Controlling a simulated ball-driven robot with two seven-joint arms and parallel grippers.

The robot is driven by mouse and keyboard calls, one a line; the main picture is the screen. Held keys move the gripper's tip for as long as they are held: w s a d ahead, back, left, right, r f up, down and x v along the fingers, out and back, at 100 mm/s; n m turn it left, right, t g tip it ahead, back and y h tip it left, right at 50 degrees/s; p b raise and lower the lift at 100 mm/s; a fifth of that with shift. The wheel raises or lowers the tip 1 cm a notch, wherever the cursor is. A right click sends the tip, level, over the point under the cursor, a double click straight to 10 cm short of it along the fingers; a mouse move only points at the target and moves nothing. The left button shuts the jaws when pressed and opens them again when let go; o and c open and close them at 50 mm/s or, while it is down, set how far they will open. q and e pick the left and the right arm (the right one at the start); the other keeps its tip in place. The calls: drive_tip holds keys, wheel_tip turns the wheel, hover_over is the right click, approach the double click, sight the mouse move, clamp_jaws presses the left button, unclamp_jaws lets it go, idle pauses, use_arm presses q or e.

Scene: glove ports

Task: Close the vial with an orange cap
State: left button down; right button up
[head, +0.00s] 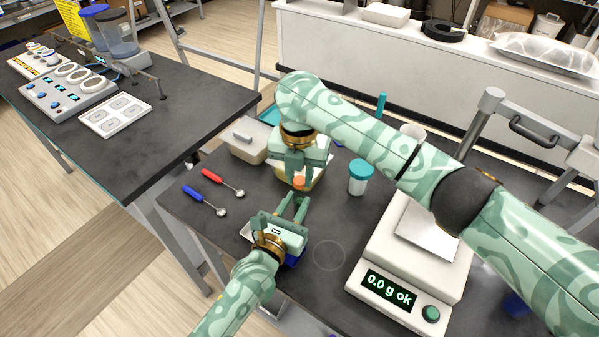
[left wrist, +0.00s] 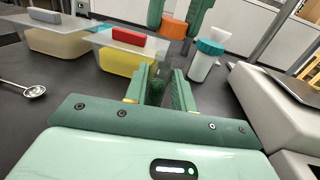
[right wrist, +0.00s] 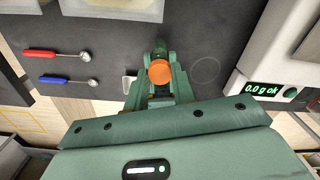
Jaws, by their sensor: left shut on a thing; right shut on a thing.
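An orange cap (head: 299,182) is held in my right gripper (head: 300,178), which points down. In the right wrist view the cap (right wrist: 160,72) sits between the right fingertips. My left gripper (head: 292,207) is below and nearer, its fingers reaching toward the back. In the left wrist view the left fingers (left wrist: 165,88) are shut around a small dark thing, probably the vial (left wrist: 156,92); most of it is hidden. The cap (left wrist: 172,28) shows there higher up and farther back, apart from the left fingers. Whether cap and vial line up is not clear.
A white jar with a teal lid (head: 360,177) stands right of the grippers. A scale (head: 412,255) reading 0.0 g is at the right. Lidded tubs (left wrist: 65,40) (left wrist: 125,60) stand behind. Red (head: 222,183) and blue (head: 206,201) spoons lie at the left.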

sight(300, 202)
drive_tip(key=shift+f, duration=0.85)
drive_tip(key=shift+f, duration=0.55)
